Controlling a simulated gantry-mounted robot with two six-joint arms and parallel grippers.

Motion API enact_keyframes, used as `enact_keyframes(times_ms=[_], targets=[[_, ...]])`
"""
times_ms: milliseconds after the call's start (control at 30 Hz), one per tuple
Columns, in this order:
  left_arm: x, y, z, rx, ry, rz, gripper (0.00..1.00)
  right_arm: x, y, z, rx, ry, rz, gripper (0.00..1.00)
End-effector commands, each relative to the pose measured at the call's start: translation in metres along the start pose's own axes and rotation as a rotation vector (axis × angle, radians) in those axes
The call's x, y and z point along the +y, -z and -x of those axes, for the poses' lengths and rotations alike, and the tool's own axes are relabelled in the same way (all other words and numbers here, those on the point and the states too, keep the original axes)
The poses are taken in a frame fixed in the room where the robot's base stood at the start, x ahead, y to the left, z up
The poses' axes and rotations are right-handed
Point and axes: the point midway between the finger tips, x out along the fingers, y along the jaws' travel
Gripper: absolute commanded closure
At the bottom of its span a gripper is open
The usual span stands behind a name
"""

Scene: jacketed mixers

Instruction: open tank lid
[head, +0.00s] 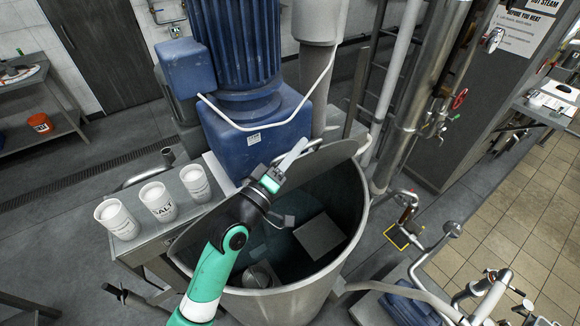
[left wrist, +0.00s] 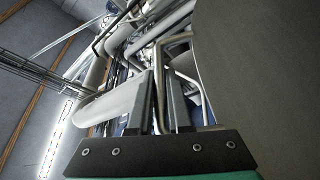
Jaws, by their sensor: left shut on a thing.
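The metal tank (head: 297,303) stands in the middle of the head view with its mouth largely uncovered. Its grey lid (head: 325,157) stands tilted up at the back rim, below the blue motor housing. My left gripper (head: 290,160) reaches over the mouth to the lid and is shut on a pale bar-like part there, apparently the lid handle. The exact grip is partly hidden. My right gripper is not in view.
The blue mixer motor (head: 240,45) and its housing (head: 255,140) stand right behind the tank. White labelled cups (head: 158,201) stand on a side table to the left. Steel pipes (head: 410,110) rise at the right.

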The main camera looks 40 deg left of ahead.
Motion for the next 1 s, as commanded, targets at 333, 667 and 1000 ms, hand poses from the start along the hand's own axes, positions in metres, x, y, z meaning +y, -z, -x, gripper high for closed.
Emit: enact_keyframes(times_ms=[333, 667, 1000], targets=[[-0.024, 0.057, -0.024, -0.005, 0.040, 0.077, 1.00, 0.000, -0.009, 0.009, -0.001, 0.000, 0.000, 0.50], [-0.031, 0.069, -0.029, -0.007, 0.060, 0.123, 1.00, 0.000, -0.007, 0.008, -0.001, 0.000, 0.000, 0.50], [-0.031, 0.069, -0.029, -0.006, 0.059, 0.122, 0.75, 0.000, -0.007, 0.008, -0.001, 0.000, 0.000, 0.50]])
